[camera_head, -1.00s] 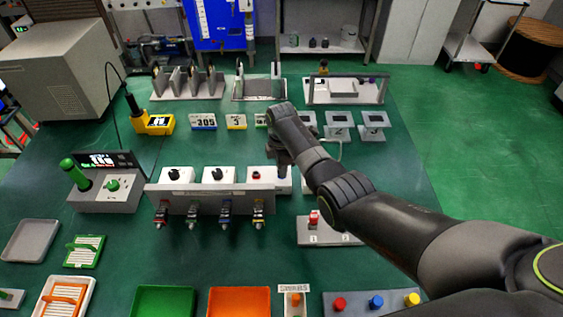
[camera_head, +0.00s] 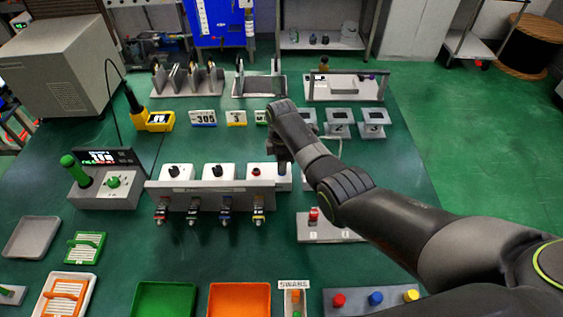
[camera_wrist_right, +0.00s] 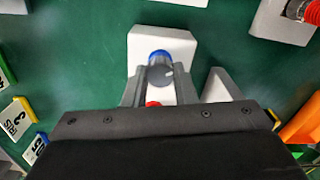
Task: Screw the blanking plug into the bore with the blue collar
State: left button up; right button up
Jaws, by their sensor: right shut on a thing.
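My right gripper (camera_wrist_right: 161,82) is shut on a grey round part (camera_wrist_right: 160,73), seemingly the blanking plug, over a white block (camera_wrist_right: 179,45). A blue collar (camera_wrist_right: 158,54) shows at the far edge of the grey part. How far the plug sits in the bore is hidden. In the head view my right gripper (camera_head: 280,152) is at the right end of a row of white blocks, mostly covered by my arm. A grey cylinder (camera_head: 284,178) shows just below it. My left gripper is not in view.
A grey rail (camera_head: 205,198) with several coloured-collared fittings stands in front of the white blocks. A red-topped part (camera_head: 314,215) stands on a grey plate to the right. Grey stands (camera_head: 339,122) are behind my arm. A grey console (camera_head: 105,188) is at left.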

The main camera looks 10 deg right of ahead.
jog(key=o, duration=1)
jog(key=shift+r, duration=0.15)
notch_tip(320, 180, up, 17)
jog(key=p, duration=0.1)
